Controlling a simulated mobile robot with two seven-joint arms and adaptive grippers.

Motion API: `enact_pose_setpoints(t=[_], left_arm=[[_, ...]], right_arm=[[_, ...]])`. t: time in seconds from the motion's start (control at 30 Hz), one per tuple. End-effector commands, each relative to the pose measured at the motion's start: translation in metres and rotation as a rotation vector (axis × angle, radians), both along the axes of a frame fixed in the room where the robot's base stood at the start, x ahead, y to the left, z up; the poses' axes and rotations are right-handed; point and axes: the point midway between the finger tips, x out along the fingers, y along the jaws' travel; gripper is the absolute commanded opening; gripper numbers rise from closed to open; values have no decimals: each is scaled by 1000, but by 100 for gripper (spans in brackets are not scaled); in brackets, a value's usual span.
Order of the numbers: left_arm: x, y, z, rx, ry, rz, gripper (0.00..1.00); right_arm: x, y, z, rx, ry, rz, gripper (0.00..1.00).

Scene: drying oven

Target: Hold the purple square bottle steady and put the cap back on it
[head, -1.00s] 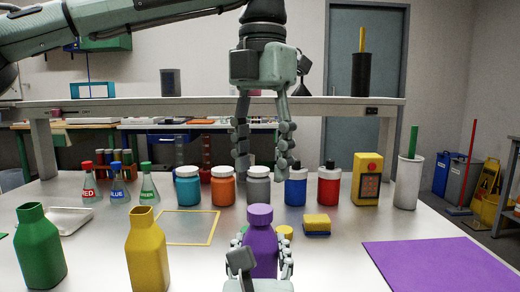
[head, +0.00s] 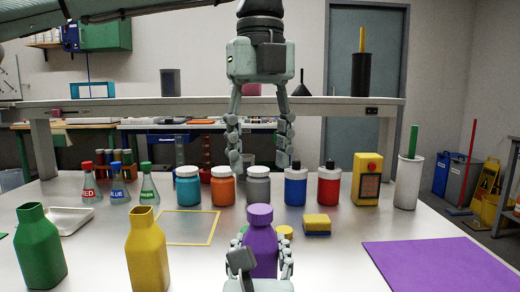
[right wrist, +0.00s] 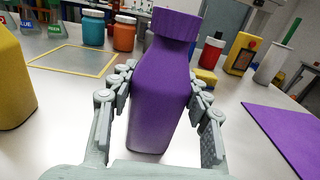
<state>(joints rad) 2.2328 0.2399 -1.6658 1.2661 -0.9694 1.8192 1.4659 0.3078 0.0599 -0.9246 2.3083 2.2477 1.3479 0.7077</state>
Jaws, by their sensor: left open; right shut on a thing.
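The purple square bottle (head: 261,246) stands upright at the front middle of the table and fills the middle of the right wrist view (right wrist: 158,105). A ribbed purple cap (head: 260,215) sits on its top, and also shows in the right wrist view (right wrist: 175,23). Whether it is fully tightened I cannot tell. My right gripper (head: 265,262) is shut on the bottle's body from both sides. My left gripper (head: 260,160) is open and empty, pointing down above the bottle, clear of the cap.
A yellow bottle (head: 147,255) and a green bottle (head: 39,252) stand to the left. A sponge (head: 317,225) and a small yellow disc (head: 285,231) lie just behind the purple bottle. Several jars stand further back. A purple mat (head: 440,265) lies at right.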

Motion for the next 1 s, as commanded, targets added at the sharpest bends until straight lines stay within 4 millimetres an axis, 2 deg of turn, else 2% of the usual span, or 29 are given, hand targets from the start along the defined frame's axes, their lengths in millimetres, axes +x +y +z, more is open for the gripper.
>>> enact_pose_setpoints(t=[0.5,0.67,0.93,1.0], left_arm=[[0,1,-68,1,3,1,51],[0,1,-78,1,1,1,51],[0,1,-79,1,1,1,51],[0,1,-79,1,1,1,45]], right_arm=[[0,0,0,0,0,0,0],[0,0,0,0,0,0,0],[0,0,0,0,0,0,0],[0,0,0,0,0,0,0]])
